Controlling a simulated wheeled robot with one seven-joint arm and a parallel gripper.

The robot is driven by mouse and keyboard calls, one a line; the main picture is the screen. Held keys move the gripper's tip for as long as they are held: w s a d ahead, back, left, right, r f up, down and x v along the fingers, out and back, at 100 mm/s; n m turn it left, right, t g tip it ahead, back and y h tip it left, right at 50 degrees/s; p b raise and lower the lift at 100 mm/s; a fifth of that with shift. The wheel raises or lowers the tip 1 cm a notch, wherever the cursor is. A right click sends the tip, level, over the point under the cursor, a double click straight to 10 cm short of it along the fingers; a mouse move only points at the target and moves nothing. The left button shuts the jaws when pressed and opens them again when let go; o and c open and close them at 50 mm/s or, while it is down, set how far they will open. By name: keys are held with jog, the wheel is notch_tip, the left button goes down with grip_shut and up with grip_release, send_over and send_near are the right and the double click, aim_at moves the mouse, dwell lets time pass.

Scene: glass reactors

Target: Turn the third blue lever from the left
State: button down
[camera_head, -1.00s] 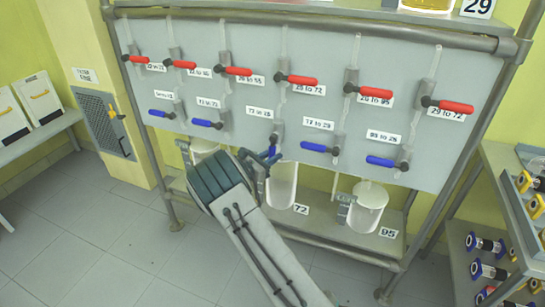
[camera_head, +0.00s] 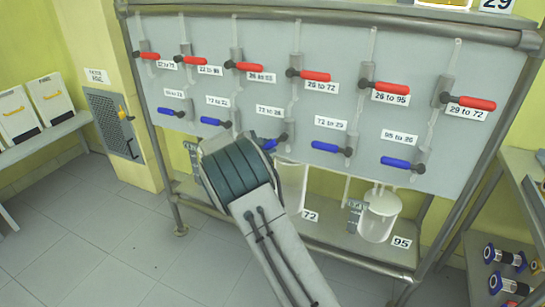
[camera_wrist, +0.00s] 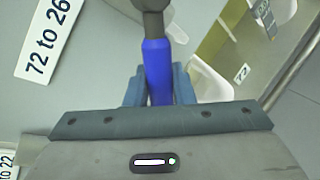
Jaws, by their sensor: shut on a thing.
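The third blue lever from the left (camera_head: 268,143) sits on the grey panel under the label "72 to 26". It points left from its pivot, close to level, partly hidden behind my arm in the head view. In the wrist view the blue lever (camera_wrist: 158,62) runs up from between my fingers to a dark grey pivot. My gripper (camera_wrist: 159,84) is shut on this lever, with one finger on each side. In the head view my wrist hides most of the gripper.
Other blue levers flank it, one on the left (camera_head: 216,122) and one on the right (camera_head: 328,147). A row of red levers (camera_head: 313,75) is above. Glass vessels (camera_head: 379,216) stand on the shelf below. Free floor lies at left.

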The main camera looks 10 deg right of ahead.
jog(key=r+m+y+b, duration=0.1)
jog(key=b, duration=0.1)
jog(key=a+r+m+y+b, duration=0.1)
jog(key=m+b, duration=0.1)
jog(key=shift+w+a+t, duration=0.15)
jog(key=shift+w+t, duration=0.15)
jog(key=shift+w, duration=0.05)
jog(key=shift+w+a+r+m+y+b, duration=0.1)
jog(key=shift+a+r+m+y+b, duration=0.1)
jog(key=shift+r+m+y+b, duration=0.8)
jog(key=shift+r+t+y+b, duration=0.3)
jog(key=shift+r+t+b, duration=0.2)
jog(key=shift+b, duration=0.55)
jog(key=c, duration=1.3)
grip_release()
jog(key=p+v, duration=0.1)
jog(key=v, duration=1.3)
jog(key=shift+w, duration=0.1)
jog(key=shift+m, duration=0.3)
